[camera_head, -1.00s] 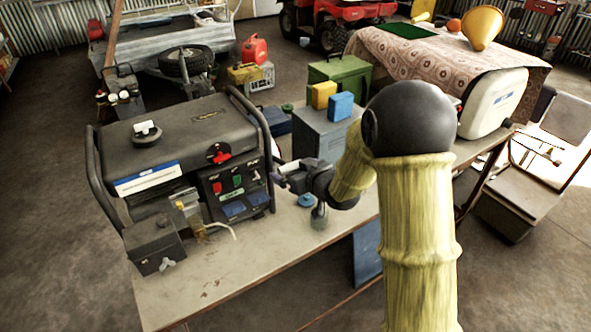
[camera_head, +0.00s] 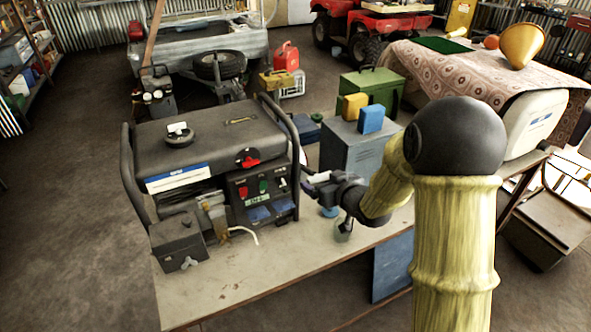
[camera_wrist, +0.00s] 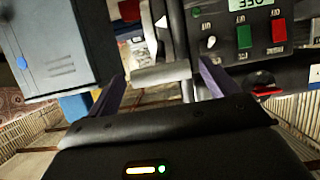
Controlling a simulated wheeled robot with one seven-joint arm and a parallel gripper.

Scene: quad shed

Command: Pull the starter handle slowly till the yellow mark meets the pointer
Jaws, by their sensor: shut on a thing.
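The generator (camera_head: 215,135) stands on the bench, its switch panel (camera_head: 262,190) facing front. My gripper (camera_head: 312,181) is at the right end of this panel in the head view. In the wrist view my gripper (camera_wrist: 160,74) has its purple fingers at both ends of a grey bar, the starter handle (camera_wrist: 158,76), and is shut on it. I cannot make out the yellow mark or the cord; the handle and fingers are too small in the head view to show more.
A grey cabinet (camera_head: 352,150) with yellow and blue boxes on top stands close behind my gripper. A small jar (camera_head: 343,232) is on the bench below my wrist. The generator's frame bar (camera_head: 284,130) is close to the gripper. The bench front (camera_head: 225,285) is clear.

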